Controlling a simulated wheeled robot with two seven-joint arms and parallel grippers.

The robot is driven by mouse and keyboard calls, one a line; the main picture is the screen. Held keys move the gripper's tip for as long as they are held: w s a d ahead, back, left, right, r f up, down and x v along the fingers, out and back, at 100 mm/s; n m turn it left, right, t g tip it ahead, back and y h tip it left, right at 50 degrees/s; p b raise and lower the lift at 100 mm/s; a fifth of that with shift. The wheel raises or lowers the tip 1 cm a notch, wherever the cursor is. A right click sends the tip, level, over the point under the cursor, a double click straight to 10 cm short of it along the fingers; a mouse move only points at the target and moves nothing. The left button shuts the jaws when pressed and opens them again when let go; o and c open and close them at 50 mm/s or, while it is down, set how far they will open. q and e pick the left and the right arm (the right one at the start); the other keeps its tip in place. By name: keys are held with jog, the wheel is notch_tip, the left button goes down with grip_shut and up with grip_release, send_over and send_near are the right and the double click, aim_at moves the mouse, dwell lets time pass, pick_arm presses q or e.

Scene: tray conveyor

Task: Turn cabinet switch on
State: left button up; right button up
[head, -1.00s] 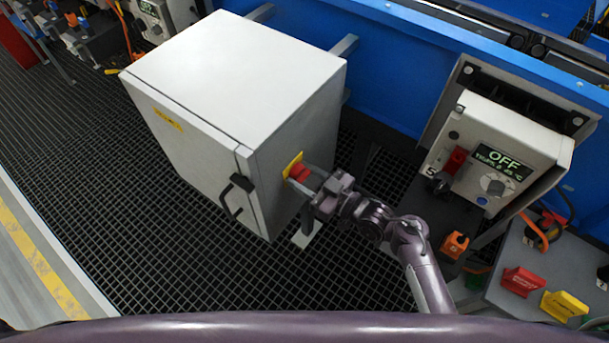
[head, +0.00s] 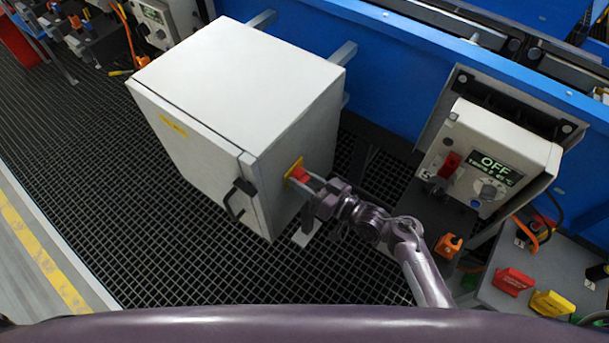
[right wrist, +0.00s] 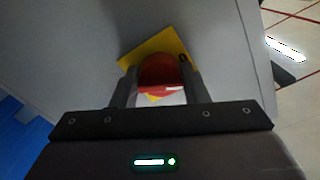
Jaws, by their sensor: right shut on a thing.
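The cabinet (head: 235,70) is a light grey box with a black door handle (head: 238,198) and a small yellow label on its front. The red switch (head: 298,174) sits on a yellow plate (head: 294,164) on the cabinet's right side. My right gripper (head: 308,180) is at the switch, its fingers on either side of the red knob. In the right wrist view the red switch (right wrist: 160,75) sits between the two fingers, which are shut on it; the yellow plate shows behind. Part of the knob is hidden by the fingers. My left gripper is not in view.
A control box (head: 490,150) with a display reading OFF stands at the right on the blue conveyor frame (head: 400,60). Red and yellow tags (head: 513,281) lie on a grey surface at lower right. Dark grating floor (head: 150,240) is open in front of the cabinet.

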jog(key=m+p, duration=0.3)
jog(key=m, duration=0.3)
jog(key=shift+r, duration=0.15)
jog(key=m+p, duration=0.2)
jog(key=m, duration=0.4)
jog(key=shift+m, duration=0.3)
jog(key=o, duration=1)
jog(key=shift+s, duration=0.1)
jog(key=v, duration=0.7)
jog(key=shift+s+d, duration=0.2)
jog(key=shift+d, duration=0.05)
